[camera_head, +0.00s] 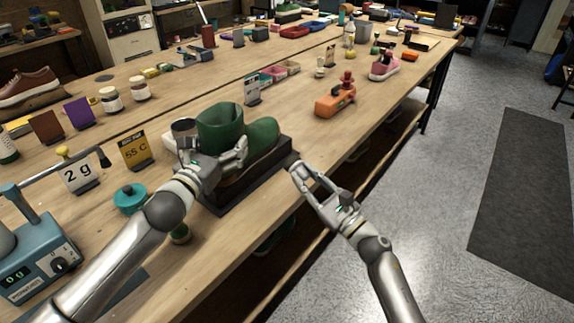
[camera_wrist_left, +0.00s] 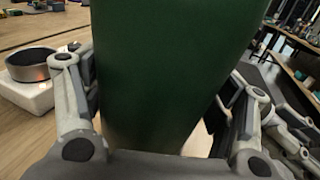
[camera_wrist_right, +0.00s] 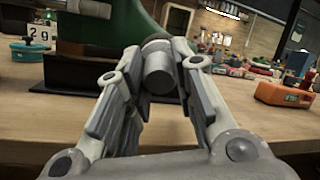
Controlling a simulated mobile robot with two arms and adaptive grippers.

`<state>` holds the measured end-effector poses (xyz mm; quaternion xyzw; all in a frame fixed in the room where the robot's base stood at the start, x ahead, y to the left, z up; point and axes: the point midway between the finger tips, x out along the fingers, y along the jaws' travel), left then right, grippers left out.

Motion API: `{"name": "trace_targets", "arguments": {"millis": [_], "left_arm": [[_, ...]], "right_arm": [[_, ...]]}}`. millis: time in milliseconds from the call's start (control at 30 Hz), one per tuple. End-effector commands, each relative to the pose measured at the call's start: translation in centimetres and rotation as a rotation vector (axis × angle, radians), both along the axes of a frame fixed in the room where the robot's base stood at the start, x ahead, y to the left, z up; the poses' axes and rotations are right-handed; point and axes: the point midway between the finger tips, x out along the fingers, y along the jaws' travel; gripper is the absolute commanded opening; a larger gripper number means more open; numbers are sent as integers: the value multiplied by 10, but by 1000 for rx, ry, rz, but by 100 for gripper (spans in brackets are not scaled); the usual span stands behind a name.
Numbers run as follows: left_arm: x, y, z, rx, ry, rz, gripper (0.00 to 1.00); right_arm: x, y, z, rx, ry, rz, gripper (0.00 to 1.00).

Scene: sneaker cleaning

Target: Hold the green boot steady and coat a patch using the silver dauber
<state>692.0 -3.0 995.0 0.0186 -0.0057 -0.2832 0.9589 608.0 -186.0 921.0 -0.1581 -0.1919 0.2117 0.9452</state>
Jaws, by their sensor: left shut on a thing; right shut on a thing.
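The green boot (camera_head: 220,124) stands upright on a black block (camera_head: 262,169), its toe (camera_head: 264,132) pointing right in the head view. My left gripper (camera_head: 214,154) is shut around the boot's shaft, which fills the middle of the left wrist view (camera_wrist_left: 160,70). My right gripper (camera_head: 308,178) is at the table's front edge, to the right of the block. In the right wrist view, it is shut on the silver dauber (camera_wrist_right: 158,72), a short cylinder between its fingertips. The dauber is hard to make out in the head view. The boot's lower part shows behind it (camera_wrist_right: 118,30).
A teal round container (camera_head: 130,198) and number cards (camera_head: 80,173) stand left of the boot. A metal cup on a white base (camera_wrist_left: 30,68) is close to my left gripper. An orange device (camera_head: 335,102) lies further right. The front edge and floor are open.

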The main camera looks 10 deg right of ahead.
Motion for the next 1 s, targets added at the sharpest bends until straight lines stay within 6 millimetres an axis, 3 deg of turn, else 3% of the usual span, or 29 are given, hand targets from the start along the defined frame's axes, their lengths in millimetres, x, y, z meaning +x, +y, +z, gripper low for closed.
{"name": "trace_targets", "arguments": {"millis": [33,67,200,667,1000], "left_arm": [[0,1,-1,3,1,2,46],[0,1,-1,3,1,2,81],[0,0,-1,1,0,1,99],[-3,2,0,1,-1,0,100],[-42,29,-1,4,-1,1,100]], "right_arm": [[0,0,0,0,0,0,2],[0,0,0,0,0,0,2],[0,0,0,0,0,0,2],[0,0,0,0,0,0,2],[0,0,0,0,0,0,2]]}}
